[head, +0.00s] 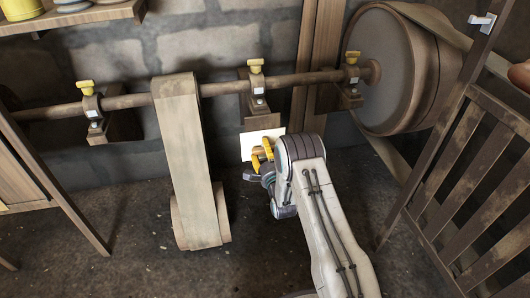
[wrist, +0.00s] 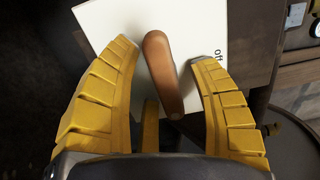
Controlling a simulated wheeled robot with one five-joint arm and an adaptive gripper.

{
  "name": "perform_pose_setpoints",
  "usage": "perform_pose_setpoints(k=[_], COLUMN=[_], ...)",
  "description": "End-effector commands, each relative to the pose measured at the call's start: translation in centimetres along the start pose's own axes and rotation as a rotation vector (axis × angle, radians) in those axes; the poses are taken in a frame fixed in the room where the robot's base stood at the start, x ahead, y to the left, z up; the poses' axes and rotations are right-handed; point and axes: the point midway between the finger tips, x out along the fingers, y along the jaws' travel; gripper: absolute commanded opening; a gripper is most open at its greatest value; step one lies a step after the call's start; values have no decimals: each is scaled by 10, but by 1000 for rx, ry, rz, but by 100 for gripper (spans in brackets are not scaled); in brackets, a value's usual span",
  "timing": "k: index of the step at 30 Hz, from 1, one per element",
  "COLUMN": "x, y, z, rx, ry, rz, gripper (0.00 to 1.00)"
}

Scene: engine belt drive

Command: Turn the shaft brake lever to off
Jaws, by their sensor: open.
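The shaft brake lever (wrist: 161,70) is a brown, rounded handle in front of a white plate (wrist: 205,20). In the wrist view its rounded end points up and slightly left. The word "off" is on the plate, to the right of the lever. My gripper (wrist: 164,50) is open, with one yellow finger on each side of the lever; gaps show on both sides. In the head view my gripper (head: 262,155) is in front of the white plate (head: 249,141), below the shaft, and hides much of the lever.
A horizontal shaft (head: 222,87) with yellow-topped bearings runs along the block wall. A wide belt (head: 184,150) hangs left of my arm.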

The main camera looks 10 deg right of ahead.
Motion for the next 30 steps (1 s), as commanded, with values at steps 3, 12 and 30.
perform_pose_setpoints(k=[3, 12, 30], x=[0, 0, 0], y=[0, 0, 0], z=[0, 0, 0], rx=[0, 0, -3], ry=[0, 0, 0], rz=[0, 0, 0], gripper=[56, 35, 0])
